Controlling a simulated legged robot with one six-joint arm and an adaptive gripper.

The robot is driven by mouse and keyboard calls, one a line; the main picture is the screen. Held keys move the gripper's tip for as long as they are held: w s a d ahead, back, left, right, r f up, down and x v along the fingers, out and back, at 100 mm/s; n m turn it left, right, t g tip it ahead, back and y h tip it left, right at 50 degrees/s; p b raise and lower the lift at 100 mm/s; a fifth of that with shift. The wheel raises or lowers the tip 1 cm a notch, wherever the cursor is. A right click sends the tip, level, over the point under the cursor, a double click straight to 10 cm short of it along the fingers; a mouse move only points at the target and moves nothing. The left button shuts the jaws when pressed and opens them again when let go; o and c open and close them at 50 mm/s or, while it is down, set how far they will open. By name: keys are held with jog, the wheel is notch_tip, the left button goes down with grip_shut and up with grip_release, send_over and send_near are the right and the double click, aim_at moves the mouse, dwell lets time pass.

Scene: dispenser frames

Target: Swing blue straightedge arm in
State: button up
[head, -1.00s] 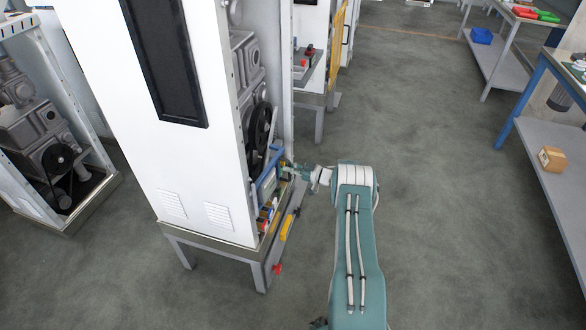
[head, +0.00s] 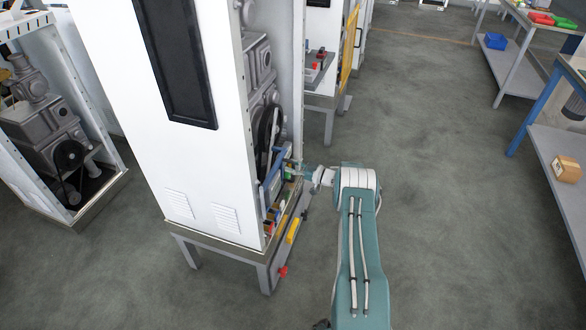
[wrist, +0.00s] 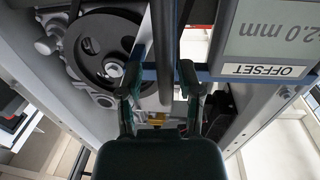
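The blue straightedge arm (head: 273,187) is at the open side of the white cabinet, in front of the black pulley. In the wrist view, part of its blue bar (wrist: 215,74) runs across behind my fingertips, below a grey display marked OFFSET. My gripper (head: 297,171) is at the arm's near end. In the wrist view, my gripper (wrist: 160,78) has its two dark green fingers apart, with a dark upright bar and a bit of blue between and behind them. Gaps show beside the fingers; contact cannot be made out.
The white cabinet (head: 215,160) stands on a grey-legged stand. A black pulley (wrist: 102,47) is close to the left of my fingers. A yellow item (head: 293,230) and a red knob (head: 283,271) are low on the cabinet's side.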

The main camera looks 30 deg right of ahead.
jog(key=shift+s+f, duration=0.1)
jog(key=shift+s, duration=0.05)
jog(key=v, duration=1.1)
jog(key=shift+s+d, duration=0.2)
jog(key=shift+d, duration=0.2)
jog(key=shift+f, duration=0.1)
